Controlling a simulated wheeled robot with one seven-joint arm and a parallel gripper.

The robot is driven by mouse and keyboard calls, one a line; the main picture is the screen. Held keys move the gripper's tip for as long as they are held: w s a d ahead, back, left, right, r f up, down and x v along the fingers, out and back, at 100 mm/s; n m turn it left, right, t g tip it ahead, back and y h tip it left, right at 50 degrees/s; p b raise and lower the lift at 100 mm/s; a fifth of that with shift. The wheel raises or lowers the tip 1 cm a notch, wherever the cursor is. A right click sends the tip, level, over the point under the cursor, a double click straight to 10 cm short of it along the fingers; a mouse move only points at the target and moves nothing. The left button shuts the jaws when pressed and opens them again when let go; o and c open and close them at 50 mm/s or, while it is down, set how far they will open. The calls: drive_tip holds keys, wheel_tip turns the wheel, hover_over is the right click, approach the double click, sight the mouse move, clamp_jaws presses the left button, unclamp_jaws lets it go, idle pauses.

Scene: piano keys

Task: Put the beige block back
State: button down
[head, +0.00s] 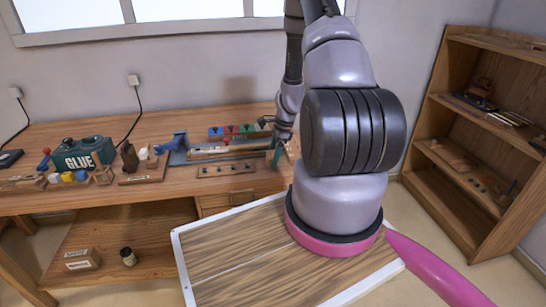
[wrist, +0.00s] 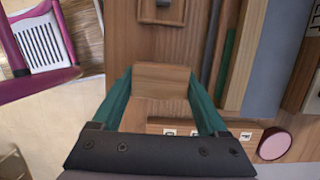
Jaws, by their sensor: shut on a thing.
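The beige block (wrist: 162,78) is between the teal fingers of my gripper (wrist: 161,84) in the wrist view. The fingers touch it on both sides, and it appears as a plain wooden piece. Below it in the picture is a wooden strip (wrist: 180,131) with small pale square markings. In the head view my gripper (head: 277,155) is at the right end of the workbench (head: 130,197), low over the top. My arm and the gripper hide most of the block there, and its contact with the surface below cannot be told.
Coloured pieces (head: 231,131) stand at the back of the bench, left of my gripper. A wooden strip with holes (head: 228,170) lies in front of them. A shelf unit (head: 470,165) stands at right.

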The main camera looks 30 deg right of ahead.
drive_tip(key=shift+f, duration=0.1)
drive_tip(key=shift+f, duration=0.45)
unclamp_jaws()
drive_tip(key=shift+s, duration=0.1)
